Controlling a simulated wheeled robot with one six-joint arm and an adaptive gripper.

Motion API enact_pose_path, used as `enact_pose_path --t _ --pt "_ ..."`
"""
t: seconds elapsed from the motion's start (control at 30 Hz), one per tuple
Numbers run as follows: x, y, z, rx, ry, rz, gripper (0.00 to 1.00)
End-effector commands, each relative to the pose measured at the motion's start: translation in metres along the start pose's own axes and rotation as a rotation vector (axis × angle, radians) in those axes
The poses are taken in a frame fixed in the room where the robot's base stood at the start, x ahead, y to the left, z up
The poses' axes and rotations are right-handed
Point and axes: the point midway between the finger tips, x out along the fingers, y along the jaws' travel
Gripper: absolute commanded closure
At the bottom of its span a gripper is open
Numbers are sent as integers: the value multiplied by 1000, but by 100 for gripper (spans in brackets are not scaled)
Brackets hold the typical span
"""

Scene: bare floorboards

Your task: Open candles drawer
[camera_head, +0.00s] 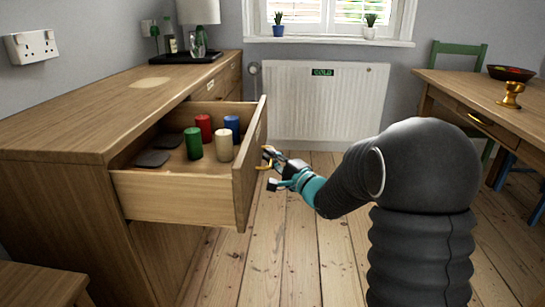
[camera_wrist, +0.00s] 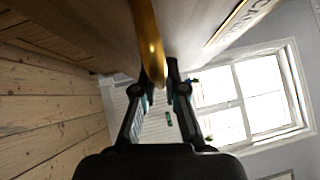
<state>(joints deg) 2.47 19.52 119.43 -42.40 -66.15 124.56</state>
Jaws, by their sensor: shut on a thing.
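The candles drawer (camera_head: 245,185) stands well out of the wooden sideboard (camera_head: 70,160) at the left in the head view. Inside it are a red candle (camera_head: 204,128), a green candle (camera_head: 193,143), a cream candle (camera_head: 224,146) and a blue candle (camera_head: 232,128). Two dark flat pieces (camera_head: 153,158) lie behind them. My gripper (camera_head: 271,170) is at the drawer's front face, shut on the brass handle. In the wrist view the handle (camera_wrist: 148,45) runs between the fingertips (camera_wrist: 158,80), and a framed label (camera_wrist: 238,22) shows on the drawer front.
A wooden table (camera_head: 490,100) with a brass cup (camera_head: 511,95) and a dark bowl (camera_head: 511,73) stands at the right. A white radiator (camera_head: 325,105) is on the back wall. Bare floorboards (camera_head: 290,255) lie between sideboard and table. A low wooden piece (camera_head: 40,285) is at the front left.

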Motion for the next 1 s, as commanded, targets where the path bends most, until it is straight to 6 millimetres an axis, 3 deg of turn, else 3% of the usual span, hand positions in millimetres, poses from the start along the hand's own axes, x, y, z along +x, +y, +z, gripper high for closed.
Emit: enact_pose_path --t 0.03,0.1,0.13,0.53,1.0 --pt "-1 2 1 1 -1 4 82" --pt "-1 2 0 1 0 3 65" --pt "-1 2 0 1 0 3 64" --pt "-8 0 -2 0 3 1 64" --pt "-92 1 -1 0 4 2 64"
